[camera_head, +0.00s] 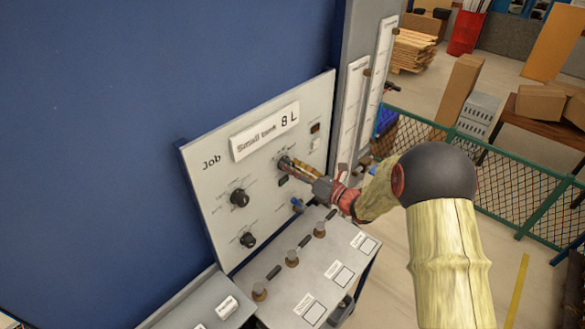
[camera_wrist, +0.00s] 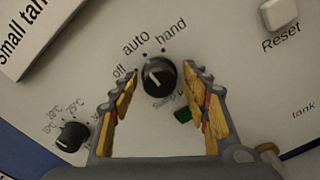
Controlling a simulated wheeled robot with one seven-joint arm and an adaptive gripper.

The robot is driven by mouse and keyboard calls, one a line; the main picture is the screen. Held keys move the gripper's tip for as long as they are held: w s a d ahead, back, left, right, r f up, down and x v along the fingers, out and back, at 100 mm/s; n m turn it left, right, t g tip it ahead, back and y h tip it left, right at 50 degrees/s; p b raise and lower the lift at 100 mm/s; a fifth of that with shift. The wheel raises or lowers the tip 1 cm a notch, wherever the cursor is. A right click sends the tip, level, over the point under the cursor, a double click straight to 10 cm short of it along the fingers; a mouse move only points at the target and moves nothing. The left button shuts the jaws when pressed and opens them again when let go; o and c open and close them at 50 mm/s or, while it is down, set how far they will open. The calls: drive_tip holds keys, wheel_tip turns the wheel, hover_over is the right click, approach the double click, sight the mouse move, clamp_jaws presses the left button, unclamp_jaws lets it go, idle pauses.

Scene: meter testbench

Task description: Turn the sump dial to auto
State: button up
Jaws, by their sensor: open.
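The sump dial (camera_wrist: 158,77) is a round black knob on the pale panel, with off, auto and hand printed in an arc above and to its left. A short pale line shows on its face; I cannot tell exactly which label it points at. My gripper (camera_wrist: 168,88) is open, with one yellow-padded finger on each side of the dial and visible gaps between. In the head view, my gripper (camera_head: 293,167) reaches the upper right knob of the panel and partly covers it. The "sump" label under the dial is partly hidden by the right finger.
A smaller temperature knob (camera_wrist: 72,136) sits lower left of the dial. A white Reset button (camera_wrist: 279,14) is at upper right, and a green piece (camera_wrist: 183,115) is just below the dial. In the head view, two black knobs (camera_head: 239,198) (camera_head: 248,239) are left of my gripper.

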drive_tip(key=shift+s, duration=0.1)
drive_tip(key=v, duration=1.1)
drive_tip(key=shift+s+d, duration=0.25)
drive_tip(key=shift+d, duration=0.05)
